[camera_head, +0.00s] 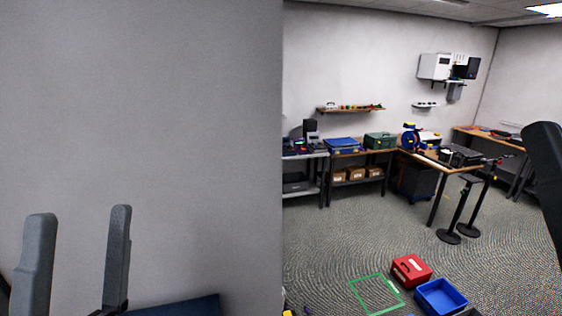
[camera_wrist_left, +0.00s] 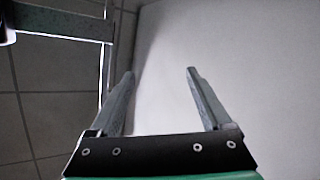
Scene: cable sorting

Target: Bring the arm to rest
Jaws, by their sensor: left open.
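My left gripper (camera_head: 78,245) is raised at the lower left of the head view, in front of a plain grey wall or panel. Its two grey fingers point up and stand apart, with nothing between them. In the left wrist view the same gripper (camera_wrist_left: 160,85) shows both fingers spread and empty against a pale surface. A dark part at the right edge of the head view may belong to my right arm; no right fingertips show. No cable shows clearly in either view.
A grey wall (camera_head: 140,110) fills the left half. On the floor are a red box (camera_head: 411,270), a blue bin (camera_head: 440,296) and a green outlined square (camera_head: 376,279). Workbenches (camera_head: 440,163) with tools stand farther back. Patterned carpet between is mostly clear.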

